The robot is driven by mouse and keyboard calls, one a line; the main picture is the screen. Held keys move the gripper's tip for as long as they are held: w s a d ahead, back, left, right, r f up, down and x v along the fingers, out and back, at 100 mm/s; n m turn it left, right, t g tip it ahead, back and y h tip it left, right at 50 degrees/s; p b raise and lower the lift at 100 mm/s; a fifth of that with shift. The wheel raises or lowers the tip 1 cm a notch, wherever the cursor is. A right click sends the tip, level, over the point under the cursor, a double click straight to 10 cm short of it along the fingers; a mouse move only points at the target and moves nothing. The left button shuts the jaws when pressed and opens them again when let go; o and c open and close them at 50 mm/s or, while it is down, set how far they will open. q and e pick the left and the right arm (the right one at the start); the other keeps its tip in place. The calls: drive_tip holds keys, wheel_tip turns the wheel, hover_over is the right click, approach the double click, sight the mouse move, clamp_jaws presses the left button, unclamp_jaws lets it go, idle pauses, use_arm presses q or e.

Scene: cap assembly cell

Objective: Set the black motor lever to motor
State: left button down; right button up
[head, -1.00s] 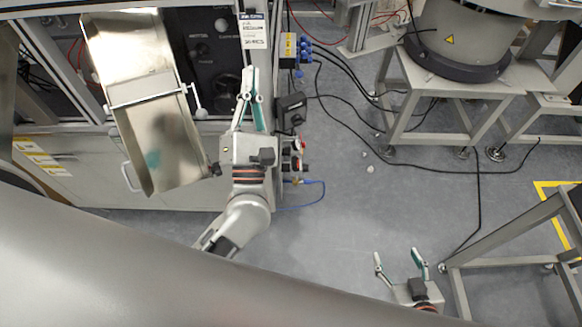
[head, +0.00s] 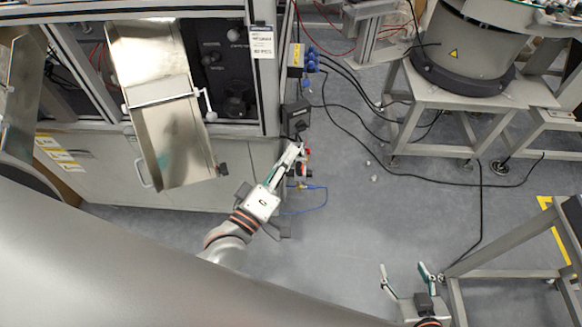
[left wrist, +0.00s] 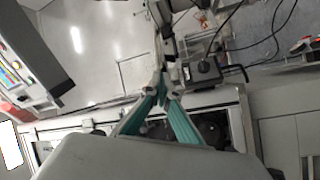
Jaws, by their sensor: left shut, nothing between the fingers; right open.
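A black control panel (head: 222,68) with dark round knobs stands inside the cabinet frame, behind the metal chute. A large black knob (head: 236,104) sits low on it; its setting is too small to read, and I cannot tell which control is the motor lever. My left gripper (head: 297,147) is shut and empty, to the right of the panel and just below a black box on the cabinet's side. In the left wrist view its teal fingers (left wrist: 165,88) meet at the tips, partly in front of a dark panel. My right gripper (head: 404,270) is open and empty over the floor.
The metal chute (head: 165,95) stands left of the panel. The black box (head: 296,115), a blue connector block (head: 312,58) and red and black buttons (head: 304,170) line the cabinet's right side. Cables cross the floor. A machine stand (head: 480,100) is at upper right.

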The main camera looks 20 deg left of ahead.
use_arm(q)
drive_tip(key=shift+s+d+f+m+g, duration=0.1)
drive_tip(key=shift+s+f+m+g, duration=0.2)
drive_tip(key=shift+f+m, duration=0.35)
drive_tip(key=shift+s+d+f+m+g, duration=0.1)
drive_tip(key=shift+s+f+m+g, duration=0.1)
drive_tip(key=shift+s+f+m, duration=0.4)
drive_tip(key=shift+w+f, duration=0.15)
drive_tip(key=shift+w, duration=0.1)
